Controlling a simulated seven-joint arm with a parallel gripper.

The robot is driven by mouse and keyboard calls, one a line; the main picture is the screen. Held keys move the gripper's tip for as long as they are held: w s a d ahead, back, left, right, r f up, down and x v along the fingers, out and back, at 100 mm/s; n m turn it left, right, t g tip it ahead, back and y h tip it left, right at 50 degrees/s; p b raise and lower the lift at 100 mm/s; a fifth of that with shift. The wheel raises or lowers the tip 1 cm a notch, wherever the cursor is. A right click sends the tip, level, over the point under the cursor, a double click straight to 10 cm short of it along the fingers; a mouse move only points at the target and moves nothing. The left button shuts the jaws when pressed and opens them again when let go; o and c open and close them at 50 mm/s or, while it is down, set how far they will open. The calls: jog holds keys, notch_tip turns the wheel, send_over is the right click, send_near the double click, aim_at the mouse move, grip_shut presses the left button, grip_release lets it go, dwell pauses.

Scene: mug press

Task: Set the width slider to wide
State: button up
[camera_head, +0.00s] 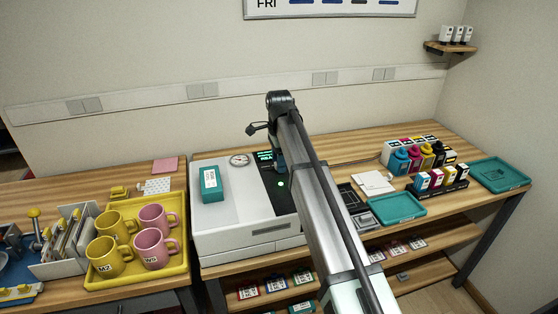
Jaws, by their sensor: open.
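The white press machine (222,215) stands on the wooden bench at the centre. Its dark control panel (269,178) has a small screen with green text (265,156) and a lit green spot (281,183). I cannot make out a width slider; my arm covers the panel's right side. My arm reaches up from the bottom, over the machine, to a dark joint at the top. My gripper's fingers are hidden behind the arm, so I cannot tell whether they touch the panel.
A teal box (211,184) and a round gauge (240,160) sit on the machine. A yellow tray (178,268) with several mugs is at left. A teal tray (397,208), ink bottles (399,162) and another teal tray (500,174) are at right. Shelves lie below.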

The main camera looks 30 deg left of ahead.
notch_tip(320, 180, up, 14)
dwell(0.6)
jog(key=shift+f, duration=0.1)
